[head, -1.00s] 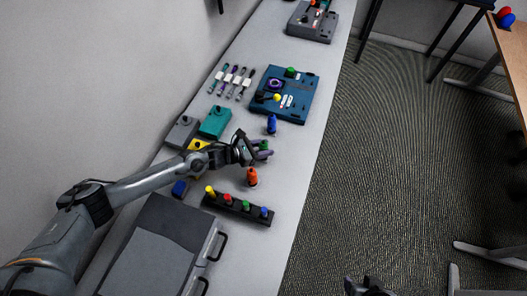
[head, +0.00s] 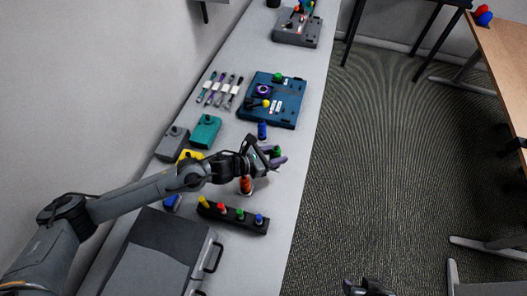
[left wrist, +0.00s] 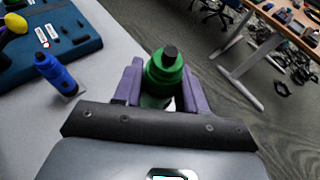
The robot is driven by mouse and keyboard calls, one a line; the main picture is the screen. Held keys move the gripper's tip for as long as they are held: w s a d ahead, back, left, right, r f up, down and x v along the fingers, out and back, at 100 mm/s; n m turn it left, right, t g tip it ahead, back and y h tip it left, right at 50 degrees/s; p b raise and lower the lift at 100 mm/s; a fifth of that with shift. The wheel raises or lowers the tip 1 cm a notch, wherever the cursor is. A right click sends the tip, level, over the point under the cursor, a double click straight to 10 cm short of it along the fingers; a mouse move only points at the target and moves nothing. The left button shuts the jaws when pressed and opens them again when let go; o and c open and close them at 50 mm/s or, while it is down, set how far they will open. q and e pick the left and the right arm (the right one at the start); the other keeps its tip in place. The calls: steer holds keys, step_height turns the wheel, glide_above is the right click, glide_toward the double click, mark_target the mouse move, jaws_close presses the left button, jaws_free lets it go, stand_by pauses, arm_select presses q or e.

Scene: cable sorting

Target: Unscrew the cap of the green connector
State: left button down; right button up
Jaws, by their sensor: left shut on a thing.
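The green connector (head: 277,152) is between the purple fingers of my left gripper (head: 273,156) near the table's right edge. In the left wrist view, the green connector (left wrist: 164,74) stands up between the fingers (left wrist: 160,88), its dark top toward me. The left gripper is shut on it. Its lower part is hidden by the gripper. My right gripper (head: 366,288) shows only in part at the bottom edge of the head view, away from the table; its fingers are unclear.
A black rack (head: 232,217) holds coloured pegs. A dark blue board (head: 285,118) lies farther back. The table's right strip is clear.

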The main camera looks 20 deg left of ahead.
arm_select(q)
steer(key=shift+s+d+r, duration=0.3)
steer(key=shift+d+r, duration=0.2)
steer(key=shift+d, duration=0.2)
steer(key=shift+s+d+r, duration=0.25)
steer(key=shift+d+r, duration=0.2)
steer(key=shift+d, duration=0.25)
steer(key=c, duration=1.1)
jaws_free()
steer(key=shift+c, duration=0.2)
jaws_close()
